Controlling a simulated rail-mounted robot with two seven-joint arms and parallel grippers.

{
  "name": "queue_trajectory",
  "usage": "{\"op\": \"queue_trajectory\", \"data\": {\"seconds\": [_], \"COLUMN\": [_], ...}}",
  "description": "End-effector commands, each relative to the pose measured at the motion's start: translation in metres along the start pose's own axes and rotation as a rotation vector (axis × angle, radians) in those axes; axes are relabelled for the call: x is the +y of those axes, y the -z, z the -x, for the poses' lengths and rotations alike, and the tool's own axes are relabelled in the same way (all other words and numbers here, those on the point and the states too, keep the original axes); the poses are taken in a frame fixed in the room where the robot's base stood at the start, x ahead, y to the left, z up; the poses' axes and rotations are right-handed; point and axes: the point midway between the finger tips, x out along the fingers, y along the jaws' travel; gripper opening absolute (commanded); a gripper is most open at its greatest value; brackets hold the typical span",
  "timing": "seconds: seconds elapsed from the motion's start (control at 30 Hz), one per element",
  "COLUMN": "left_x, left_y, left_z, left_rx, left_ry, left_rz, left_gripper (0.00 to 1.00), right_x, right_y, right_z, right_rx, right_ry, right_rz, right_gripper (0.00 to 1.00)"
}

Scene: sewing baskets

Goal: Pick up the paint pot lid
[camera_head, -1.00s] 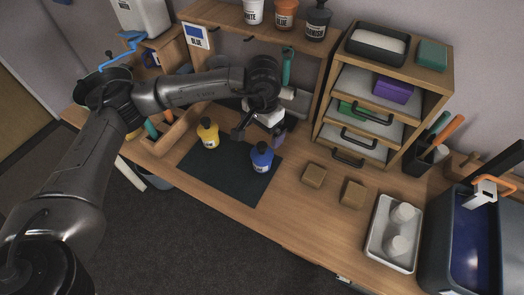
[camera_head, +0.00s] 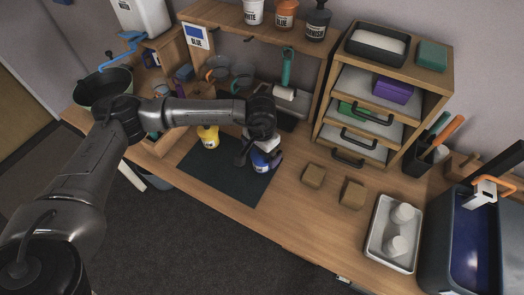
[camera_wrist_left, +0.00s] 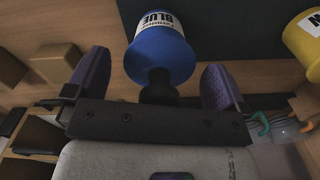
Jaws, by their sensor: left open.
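A blue paint pot (camera_head: 260,164) with a white label stands on the dark mat (camera_head: 222,183); its top is largely hidden by my left gripper (camera_head: 258,152). In the left wrist view, the blue pot (camera_wrist_left: 161,54) has a rounded blue top with a black knob-like piece (camera_wrist_left: 160,86) on it. My left gripper (camera_wrist_left: 155,82) is open, with one purple finger pad on each side of the black piece. Gaps show between the pads and the pot. A yellow paint pot (camera_head: 208,138) stands on the mat to the left. My right gripper is not in view.
Two wooden blocks (camera_head: 313,176) (camera_head: 353,194) sit right of the mat. Beyond them are a white tray with pale cups (camera_head: 378,252) and a dark blue bin (camera_head: 472,240). A drawer unit (camera_head: 325,128) stands behind. The mat's front part is clear.

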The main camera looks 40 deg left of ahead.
Motion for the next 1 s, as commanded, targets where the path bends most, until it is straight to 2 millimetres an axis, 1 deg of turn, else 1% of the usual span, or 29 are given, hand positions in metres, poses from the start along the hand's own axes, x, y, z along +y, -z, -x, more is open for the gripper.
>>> {"op": "queue_trajectory", "data": {"seconds": [0.23,0.73,1.0], "left_x": [0.0001,0.0,-0.0001], "left_y": [0.0,0.0,0.0001], "left_z": [-0.0012,-0.001,0.0004], "left_rx": [0.0,0.0,0.0], "left_ry": [0.0,0.0,0.0], "left_rz": [0.0,0.0,0.0], "left_gripper": [1.0,0.53,0.53], "right_x": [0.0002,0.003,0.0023], "right_y": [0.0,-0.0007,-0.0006], "right_z": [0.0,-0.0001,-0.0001], "right_rx": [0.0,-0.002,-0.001], "right_ry": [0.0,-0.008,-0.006], "right_rz": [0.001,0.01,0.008], "right_gripper": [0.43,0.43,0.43]}}
